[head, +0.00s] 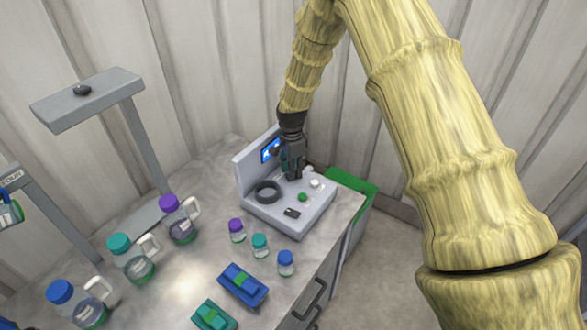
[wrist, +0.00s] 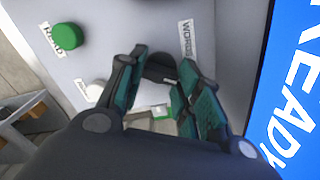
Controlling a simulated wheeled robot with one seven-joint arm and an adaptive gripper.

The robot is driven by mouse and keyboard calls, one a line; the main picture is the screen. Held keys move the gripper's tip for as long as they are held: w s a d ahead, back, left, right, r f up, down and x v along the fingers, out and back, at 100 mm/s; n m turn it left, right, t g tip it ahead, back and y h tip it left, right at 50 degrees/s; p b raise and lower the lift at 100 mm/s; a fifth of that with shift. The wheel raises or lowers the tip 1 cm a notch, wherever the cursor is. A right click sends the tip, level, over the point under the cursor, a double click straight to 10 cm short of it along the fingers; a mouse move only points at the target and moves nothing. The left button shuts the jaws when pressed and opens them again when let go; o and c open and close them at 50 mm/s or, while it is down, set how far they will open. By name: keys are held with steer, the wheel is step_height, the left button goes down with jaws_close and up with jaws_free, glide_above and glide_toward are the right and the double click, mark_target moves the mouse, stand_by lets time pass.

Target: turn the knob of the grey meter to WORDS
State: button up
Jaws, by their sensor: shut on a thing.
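The grey meter (head: 272,212) stands on the bench, and its top panel (wrist: 110,30) fills much of the wrist view. My gripper (head: 292,174) points down at the panel near the screen. In the wrist view my gripper (wrist: 163,78) is shut on the dark round knob (wrist: 159,66), which shows between the fingertips.
The meter has a green button (wrist: 66,37) labelled READ, a white button (wrist: 96,90) and a blue screen (wrist: 292,95) showing READY. A dark ring (head: 267,191) sits on its left. Small capped bottles (head: 260,246) and a blue block (head: 243,285) stand in front.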

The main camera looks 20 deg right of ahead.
steer(key=shift+w+a+n, duration=0.1)
steer(key=shift+w+n, duration=0.05)
steer(key=shift+n, duration=0.35)
steer(key=n+b, duration=0.2)
steer(key=n, duration=0.2)
steer(key=shift+n, duration=0.4)
steer(key=n+b, duration=0.1)
steer(key=n, duration=0.5)
steer(key=shift+r+b, duration=0.15)
steer(key=shift+b, duration=0.15)
steer(key=o, duration=1)
step_height(320, 180, up, 12)
steer(key=shift+f, duration=0.1)
